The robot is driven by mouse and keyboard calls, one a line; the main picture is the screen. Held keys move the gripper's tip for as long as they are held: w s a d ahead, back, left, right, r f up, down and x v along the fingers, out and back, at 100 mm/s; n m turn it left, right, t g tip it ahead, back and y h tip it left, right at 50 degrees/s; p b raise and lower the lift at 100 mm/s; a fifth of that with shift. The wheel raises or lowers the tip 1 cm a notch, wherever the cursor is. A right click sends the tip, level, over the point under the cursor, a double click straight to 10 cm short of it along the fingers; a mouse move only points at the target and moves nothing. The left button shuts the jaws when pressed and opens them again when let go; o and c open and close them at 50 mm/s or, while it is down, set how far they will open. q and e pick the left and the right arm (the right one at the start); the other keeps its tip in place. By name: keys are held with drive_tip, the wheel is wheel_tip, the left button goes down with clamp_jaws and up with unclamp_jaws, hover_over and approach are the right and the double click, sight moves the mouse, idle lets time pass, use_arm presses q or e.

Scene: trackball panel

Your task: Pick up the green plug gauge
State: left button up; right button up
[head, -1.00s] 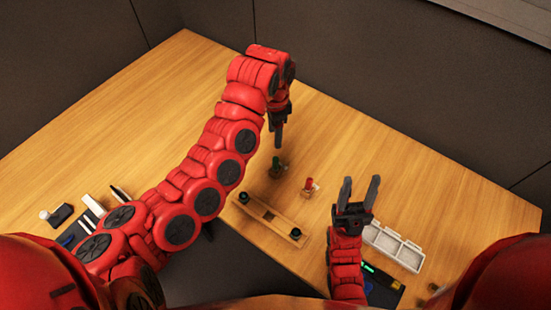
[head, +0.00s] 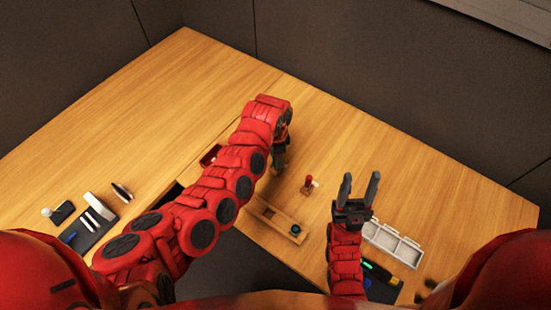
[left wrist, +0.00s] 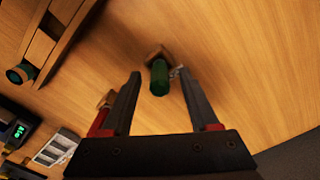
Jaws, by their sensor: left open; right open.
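The green plug gauge (left wrist: 160,78) stands on a small wooden base in the left wrist view, seen nearly end-on. My left gripper (left wrist: 159,73) is open, with one finger on either side of the green handle in this view; I see no finger closed on it. In the head view my left gripper (head: 279,158) points down over the gauge's place and mostly hides it.
A white compartment tray (head: 392,243) and a dark device with a green display (head: 380,280) are at the right. A dark mat with tools (head: 93,228) lies at the left. The back of the table is clear.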

use_arm(q)
drive_tip(key=shift+f, duration=0.5)
clamp_jaws()
drive_tip(key=shift+r, duration=0.1)
